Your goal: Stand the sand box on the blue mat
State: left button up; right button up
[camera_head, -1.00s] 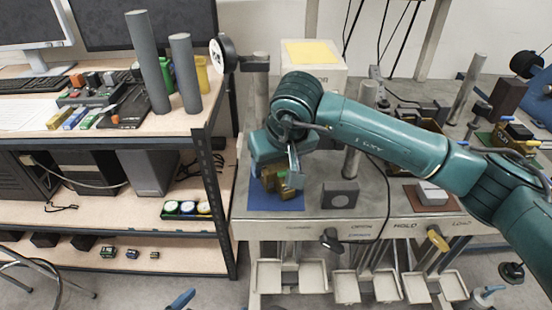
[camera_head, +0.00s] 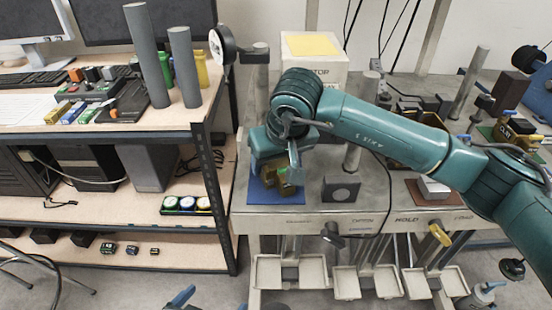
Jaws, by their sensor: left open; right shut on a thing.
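The blue mat (camera_head: 262,196) lies at the front left corner of the grey workbench. My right gripper (camera_head: 287,172) is over it, shut on the sand box (camera_head: 287,190), a brownish-tan block partly hidden by the fingers and wrist. The box overlaps the right part of the mat in the picture and looks tilted. I cannot tell whether its underside touches the mat. My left gripper does not show clearly.
A dark grey block with a round face (camera_head: 342,188) stands just right of the mat. A grey post (camera_head: 352,150) rises behind it. A white box with a yellow top (camera_head: 313,60) is at the back. A brown mat (camera_head: 420,198) holds a pale block (camera_head: 433,188) further right.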

jog(key=shift+f+b, duration=0.3)
jog(key=shift+b, duration=0.05)
jog(key=shift+s+f, duration=0.15)
jog(key=shift+f, duration=0.15)
jog(key=o, duration=1.7)
jog(key=shift+c, duration=0.2)
jog(key=shift+o, duration=0.6)
jog(key=shift+d, duration=0.1)
jog(key=shift+f, duration=0.1)
